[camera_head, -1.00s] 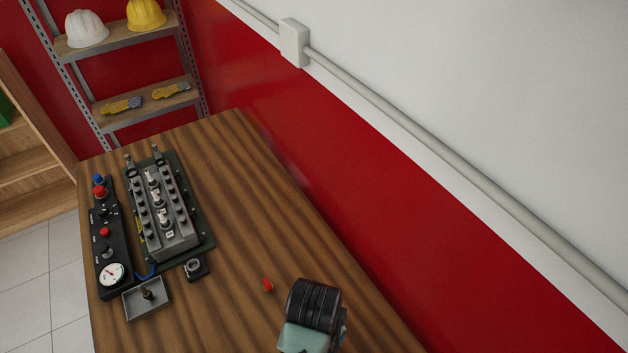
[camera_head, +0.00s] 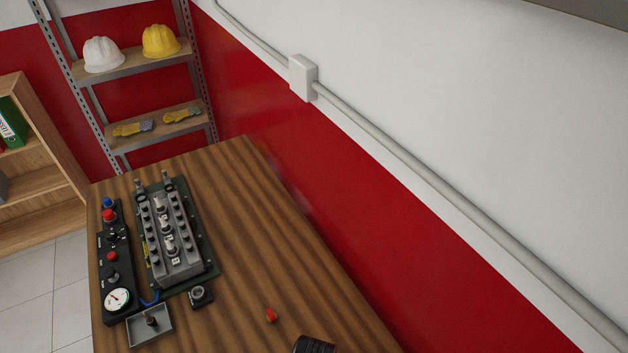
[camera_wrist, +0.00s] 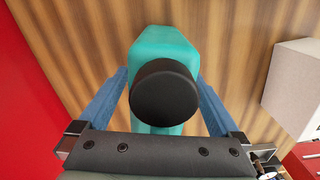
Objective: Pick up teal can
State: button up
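The teal can (camera_wrist: 165,45), with a round black cap (camera_wrist: 164,92), is in the middle of the wrist view, seen from above over a wood surface. My gripper (camera_wrist: 163,74) has its two blue fingers on either side of the can, one at its left and one at its right. The fingers look spread, with narrow gaps to the can's sides near their tips. The can's lower part is hidden behind the cap and the gripper body. The can is not clearly visible in the head view.
The head view shows a wooden table (camera_head: 245,230) with an engine block trainer (camera_head: 170,240), a control panel (camera_head: 115,265), a grey tray (camera_head: 150,325) and a small red object (camera_head: 271,315). A red and white wall borders the table. A pale box (camera_wrist: 295,88) is at right in the wrist view.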

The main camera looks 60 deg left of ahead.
grip_shut()
jog(key=shift+w+a+r, duration=0.1)
jog(key=shift+w+r, duration=0.05)
dwell(0.4)
